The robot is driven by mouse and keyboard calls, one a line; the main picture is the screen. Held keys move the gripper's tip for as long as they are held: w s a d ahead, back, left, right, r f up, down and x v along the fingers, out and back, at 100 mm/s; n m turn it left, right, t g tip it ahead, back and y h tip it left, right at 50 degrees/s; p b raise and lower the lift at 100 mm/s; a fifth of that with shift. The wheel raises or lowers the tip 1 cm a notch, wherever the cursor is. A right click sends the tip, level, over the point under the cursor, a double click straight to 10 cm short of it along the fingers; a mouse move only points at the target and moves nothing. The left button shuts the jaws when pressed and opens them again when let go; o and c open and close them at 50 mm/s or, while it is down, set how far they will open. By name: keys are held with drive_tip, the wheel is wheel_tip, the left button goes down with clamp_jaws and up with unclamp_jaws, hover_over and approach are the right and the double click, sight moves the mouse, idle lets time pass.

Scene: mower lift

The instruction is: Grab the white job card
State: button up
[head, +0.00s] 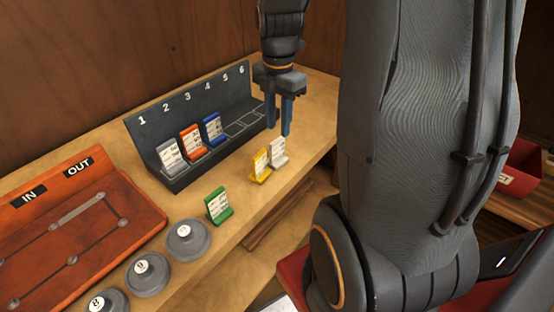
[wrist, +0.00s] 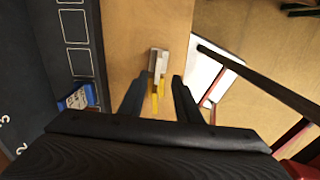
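The white job card (head: 278,153) stands upright on the wooden bench, close beside the yellow card (head: 261,165). My gripper (head: 278,128) is open and empty, pointing down above the white card in the head view. In the wrist view the white card (wrist: 157,62) lies just beyond the fingertips, near the middle of the gap. The yellow card (wrist: 157,90) shows between the fingers of my gripper (wrist: 158,82). I cannot tell the exact height of the fingertips above the cards.
A dark rack (head: 185,120) numbered 1 to 6 holds grey, orange and blue cards in slots 1 to 3. Slots 4 to 6 look empty. A green card (head: 218,205) stands nearer, by several round dark weights (head: 188,240). An orange IN/OUT board (head: 80,225) lies left.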

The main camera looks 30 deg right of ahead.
sight(277, 139)
drive_tip(key=shift+w+f+p, duration=0.15)
drive_tip(key=shift+f+p, duration=0.95)
drive_tip(key=shift+f, duration=2.65)
drive_tip(key=shift+c, duration=0.3)
clamp_jaws()
